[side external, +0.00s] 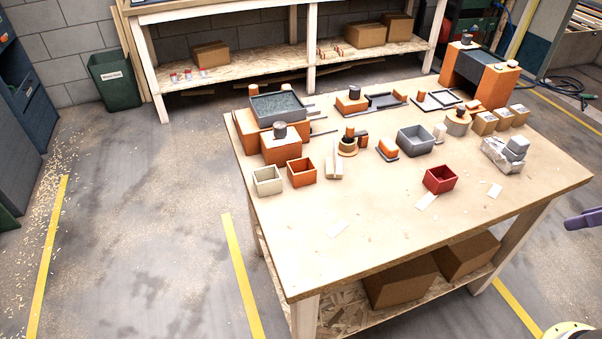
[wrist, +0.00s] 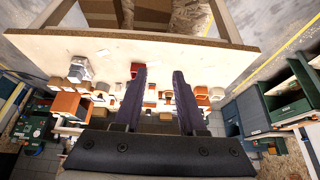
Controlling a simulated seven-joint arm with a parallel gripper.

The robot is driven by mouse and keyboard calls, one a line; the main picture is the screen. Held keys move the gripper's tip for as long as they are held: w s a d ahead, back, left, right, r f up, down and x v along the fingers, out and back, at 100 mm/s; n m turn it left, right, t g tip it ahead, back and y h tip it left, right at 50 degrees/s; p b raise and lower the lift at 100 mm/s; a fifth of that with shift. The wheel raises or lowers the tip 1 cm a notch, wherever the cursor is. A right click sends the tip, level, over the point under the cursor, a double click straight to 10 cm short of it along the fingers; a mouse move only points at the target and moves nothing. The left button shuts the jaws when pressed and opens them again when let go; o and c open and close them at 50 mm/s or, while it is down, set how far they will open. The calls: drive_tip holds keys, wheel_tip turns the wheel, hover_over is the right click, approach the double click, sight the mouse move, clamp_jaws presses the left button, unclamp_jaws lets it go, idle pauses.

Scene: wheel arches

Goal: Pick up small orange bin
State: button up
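The small orange bin (side external: 301,173) is an open-topped square box on the wooden table, near its left edge. It stands just right of a cream bin (side external: 267,181). In the wrist view, what looks like the orange bin (wrist: 202,91) is small and right of the fingers. My gripper (wrist: 159,72) is open, with two dark purple fingers apart and nothing between them. In the side view only a purple finger part (side external: 584,218) shows at the right edge, off the table and far from the orange bin.
The table (side external: 390,235) has a clear front half. A red bin (side external: 440,179), a grey bin (side external: 415,140) and a silver wrapped object (side external: 505,154) stand on it. Orange blocks with a grey tray (side external: 277,107) stand behind the orange bin. Cardboard boxes (side external: 400,283) lie on the lower shelf.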

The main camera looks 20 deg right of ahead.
drive_tip(key=w+r+m+t, duration=0.2)
drive_tip(key=w+r, duration=1)
drive_tip(key=w, duration=0.4)
drive_tip(key=n+g, duration=0.2)
drive_tip(key=g, duration=0.1)
hover_over(313, 164)
drive_tip(key=s, duration=0.5)
wheel_tip(313, 164, down, 26)
drive_tip(key=r, duration=0.1)
drive_tip(key=x, duration=0.8)
drive_tip(key=shift+a, duration=0.2)
drive_tip(key=shift+d+x, duration=0.15)
drive_tip(key=shift+x, duration=1.25)
drive_tip(key=shift+d+x, duration=0.1)
drive_tip(key=shift+x, duration=1.35)
